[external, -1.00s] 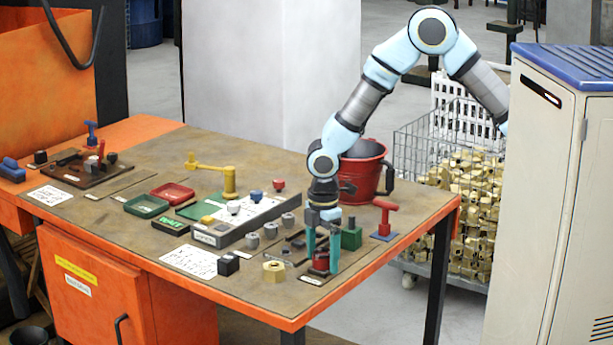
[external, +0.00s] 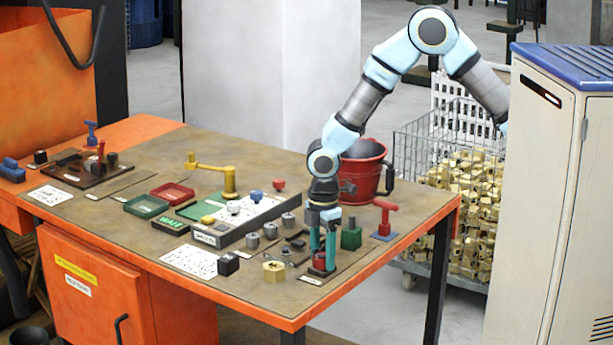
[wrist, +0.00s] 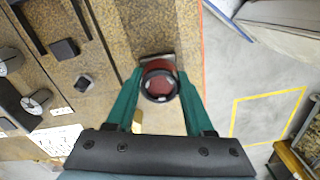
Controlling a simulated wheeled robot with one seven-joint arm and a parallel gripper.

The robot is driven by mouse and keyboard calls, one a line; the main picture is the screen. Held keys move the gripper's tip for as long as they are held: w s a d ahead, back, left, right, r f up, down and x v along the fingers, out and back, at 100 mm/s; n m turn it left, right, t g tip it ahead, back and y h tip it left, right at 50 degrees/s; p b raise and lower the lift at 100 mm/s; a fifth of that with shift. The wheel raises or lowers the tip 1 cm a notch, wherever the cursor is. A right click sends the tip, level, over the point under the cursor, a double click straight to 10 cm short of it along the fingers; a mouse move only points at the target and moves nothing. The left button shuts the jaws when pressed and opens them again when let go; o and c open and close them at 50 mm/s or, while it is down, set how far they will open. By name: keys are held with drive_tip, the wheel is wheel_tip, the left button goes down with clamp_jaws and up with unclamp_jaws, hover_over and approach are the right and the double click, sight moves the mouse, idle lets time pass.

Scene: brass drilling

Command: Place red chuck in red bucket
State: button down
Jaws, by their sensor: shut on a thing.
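The red chuck (external: 320,262) stands near the front right corner of the table, on a small dark base. My gripper (external: 323,265) points straight down with its teal fingers on either side of the chuck, shut on it. In the wrist view the round red chuck (wrist: 160,83) with a dark ring sits between the fingertips (wrist: 158,88). The red bucket (external: 362,172) stands upright at the table's back right, partly hidden behind my arm. Its inside is mostly hidden.
A green block (external: 351,236) and a red T-handled tool (external: 384,218) stand right of my gripper. A brass nut (external: 273,271) lies to its left. A grey rack (external: 240,224) with several small parts is farther left. The table's orange edge (external: 380,262) is close by.

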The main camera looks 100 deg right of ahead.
idle(0.4)
wheel_tip(320, 180, up, 10)
drive_tip(key=b, duration=0.3)
drive_tip(key=m+b, duration=0.2)
drive_tip(key=m, duration=0.6)
approach(361, 175)
drive_tip(key=s+d+r, duration=0.1)
drive_tip(key=d+r, duration=0.1)
drive_tip(key=d, duration=0.3)
drive_tip(key=shift+m, duration=0.3)
drive_tip(key=shift+s+d+f+p, duration=0.15)
drive_tip(key=shift+f+p, duration=0.35)
drive_tip(key=shift+f, duration=1.2)
drive_tip(key=shift+s+a+f+p, duration=0.1)
drive_tip(key=shift+s+f+p, duration=0.25)
drive_tip(key=shift+f, duration=1.35)
drive_tip(key=shift+s+d+f+p, duration=0.1)
drive_tip(key=shift+f+p, duration=0.5)
drive_tip(key=shift+f, duration=1.1)
drive_tip(key=shift+f, duration=0.4)
drive_tip(key=shift+f, duration=0.2)
